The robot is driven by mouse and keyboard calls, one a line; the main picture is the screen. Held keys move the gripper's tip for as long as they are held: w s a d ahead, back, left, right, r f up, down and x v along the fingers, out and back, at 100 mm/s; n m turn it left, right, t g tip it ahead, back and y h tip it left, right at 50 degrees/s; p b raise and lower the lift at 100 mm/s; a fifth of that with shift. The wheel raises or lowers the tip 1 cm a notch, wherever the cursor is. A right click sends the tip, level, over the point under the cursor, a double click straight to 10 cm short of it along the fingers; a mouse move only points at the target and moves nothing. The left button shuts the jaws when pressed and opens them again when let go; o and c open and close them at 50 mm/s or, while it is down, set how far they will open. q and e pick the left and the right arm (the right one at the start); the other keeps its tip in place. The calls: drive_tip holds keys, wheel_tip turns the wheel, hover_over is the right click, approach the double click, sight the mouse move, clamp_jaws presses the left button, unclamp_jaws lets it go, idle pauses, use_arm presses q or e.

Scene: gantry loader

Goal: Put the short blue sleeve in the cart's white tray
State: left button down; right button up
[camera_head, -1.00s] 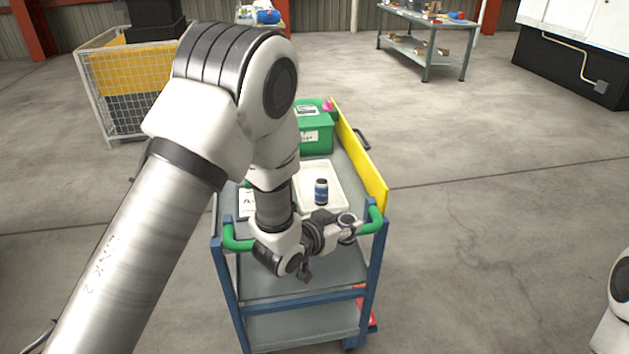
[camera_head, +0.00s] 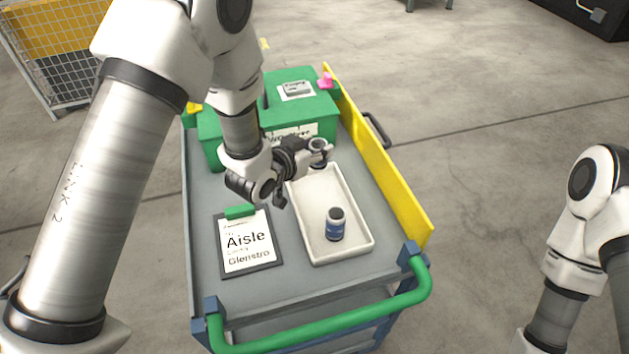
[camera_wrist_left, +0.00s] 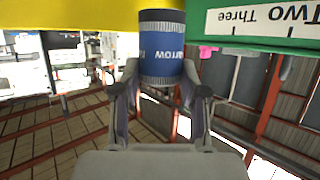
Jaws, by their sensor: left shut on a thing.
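My left gripper (camera_head: 306,158) is shut on a blue sleeve (camera_head: 318,164) and holds it over the far end of the white tray (camera_head: 312,215), next to the green box. In the left wrist view the sleeve (camera_wrist_left: 162,62) stands between the fingertips (camera_wrist_left: 160,85); it has a dark end, a blue band with part of a word, and a greyish rim. Whether it touches the tray is hard to tell. A second blue piece with a dark top (camera_head: 336,224) stands upright in the tray's near part. My right gripper is out of view; only part of that arm shows.
The green box (camera_head: 215,140) stands on the cart behind the tray. A clipboard (camera_head: 248,243) lies left of the tray. A yellow side panel (camera_head: 385,165) runs along the cart's right edge, and a green handle (camera_head: 330,328) crosses the front. The tray's middle is clear.

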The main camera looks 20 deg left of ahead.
use_arm(q)
drive_tip(key=f, duration=0.3)
drive_tip(key=f+p, duration=0.1)
drive_tip(key=f, duration=0.5)
drive_tip(key=shift+s+p, duration=0.3)
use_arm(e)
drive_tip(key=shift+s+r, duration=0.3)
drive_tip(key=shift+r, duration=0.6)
use_arm(q)
drive_tip(key=shift+s+d, duration=0.1)
drive_tip(key=shift+f, duration=0.15)
drive_tip(key=c, duration=0.6)
unclamp_jaws()
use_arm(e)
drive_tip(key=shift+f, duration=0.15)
